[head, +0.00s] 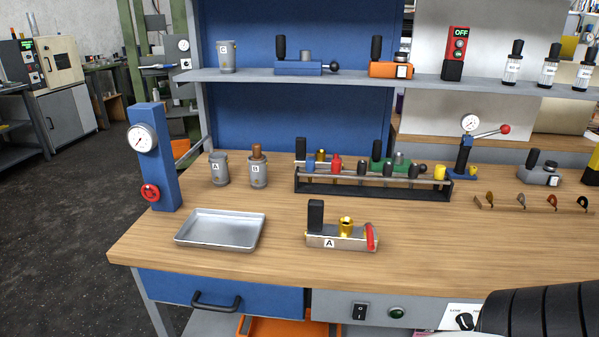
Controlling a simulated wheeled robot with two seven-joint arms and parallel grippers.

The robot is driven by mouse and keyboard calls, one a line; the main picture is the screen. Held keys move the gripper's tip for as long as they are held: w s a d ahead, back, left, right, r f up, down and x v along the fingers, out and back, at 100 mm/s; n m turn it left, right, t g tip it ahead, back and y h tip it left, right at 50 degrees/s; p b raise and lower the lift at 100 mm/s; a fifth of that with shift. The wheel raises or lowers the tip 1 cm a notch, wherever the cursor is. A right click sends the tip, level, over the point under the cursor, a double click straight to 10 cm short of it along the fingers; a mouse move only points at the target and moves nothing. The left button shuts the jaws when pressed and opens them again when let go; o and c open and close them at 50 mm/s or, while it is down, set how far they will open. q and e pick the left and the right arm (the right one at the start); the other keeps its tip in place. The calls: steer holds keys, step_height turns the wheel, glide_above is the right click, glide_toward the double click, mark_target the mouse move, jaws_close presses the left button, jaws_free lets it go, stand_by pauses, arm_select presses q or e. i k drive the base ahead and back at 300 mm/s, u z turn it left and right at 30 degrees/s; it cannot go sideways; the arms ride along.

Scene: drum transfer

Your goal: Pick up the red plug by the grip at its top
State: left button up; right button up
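The red plug (336,167) stands upright in a black rack (300,188) at the back middle of the wooden bench. Its upper part shows above the rack's rail; its lower part is hidden. A blue plug (310,165) stands to its left and dark plugs (361,167) to its right. Neither of my grippers is in view. A black ribbed shape at the bottom right corner looks like part of my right arm, far from the red plug.
A valve block marked A (340,243) stands in front of the rack, right of a metal tray (220,230). Grey canisters (219,170) stand left of the rack. A green-handled block (397,162) is close behind it. A shelf (360,81) hangs above.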

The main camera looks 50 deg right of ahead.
mark_target(336, 163)
steer(key=u, duration=0.25)
steer(key=k, duration=0.1)
steer(key=z, duration=1.2)
